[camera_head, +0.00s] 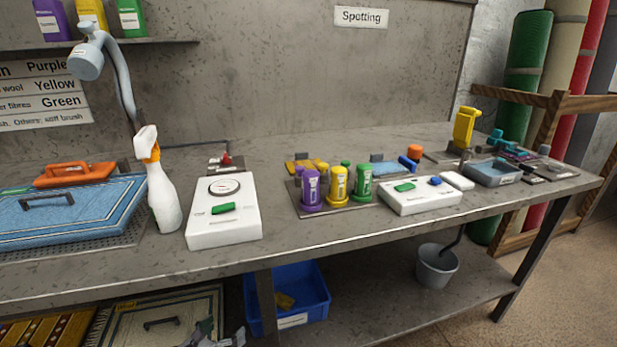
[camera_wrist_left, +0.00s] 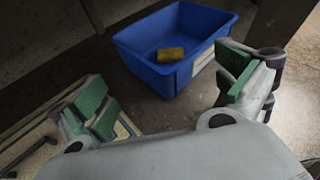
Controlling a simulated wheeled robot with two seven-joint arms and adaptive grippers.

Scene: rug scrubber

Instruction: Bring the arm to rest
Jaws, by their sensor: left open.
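My left gripper (camera_head: 217,337) shows at the bottom edge of the head view, low in front of the bench and beside the lower shelf. In the left wrist view my left gripper (camera_wrist_left: 165,85) is open, its green-padded fingers wide apart with nothing between them. Beyond the fingers is a blue bin (camera_wrist_left: 150,62) with a yellow sponge-like block (camera_wrist_left: 171,55) inside; the bin (camera_head: 311,300) also shows in the head view on the lower shelf. My right gripper is not in view.
The grey bench top (camera_head: 300,235) is above the gripper. It carries a white spray bottle (camera_head: 163,195), a dial box (camera_head: 222,215), a blue rug sample (camera_head: 75,215) and several coloured bottles. A framed rug (camera_head: 150,318) lies low at left. A grey bucket (camera_head: 436,267) stands right.

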